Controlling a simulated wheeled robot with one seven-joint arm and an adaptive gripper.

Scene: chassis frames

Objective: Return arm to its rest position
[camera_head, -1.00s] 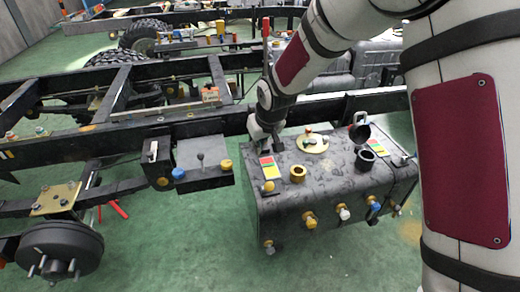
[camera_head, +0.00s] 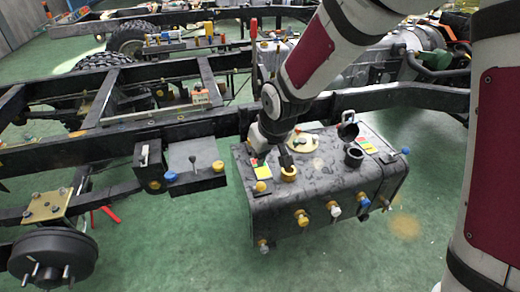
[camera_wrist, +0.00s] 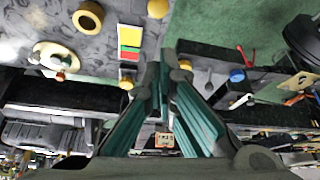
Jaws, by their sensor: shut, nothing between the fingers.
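My gripper (camera_head: 270,152) is in the head view at the end of my arm, in front of or just over the near left part of the dark tank's top (camera_head: 330,180). Whether it touches the tank cannot be told. In the wrist view my gripper's teal fingers (camera_wrist: 166,68) come together at the tips, with nothing held between them. The red, yellow and green label (camera_wrist: 130,42) and the brass ring (camera_wrist: 88,17) on the tank show to the left of the fingertips.
A black chassis rail (camera_head: 110,148) runs behind the tank. A grey box with a small lever (camera_head: 193,163) is left of the tank, and a wheel hub (camera_head: 50,262) is at the lower left. Green floor (camera_head: 190,250) is clear in front.

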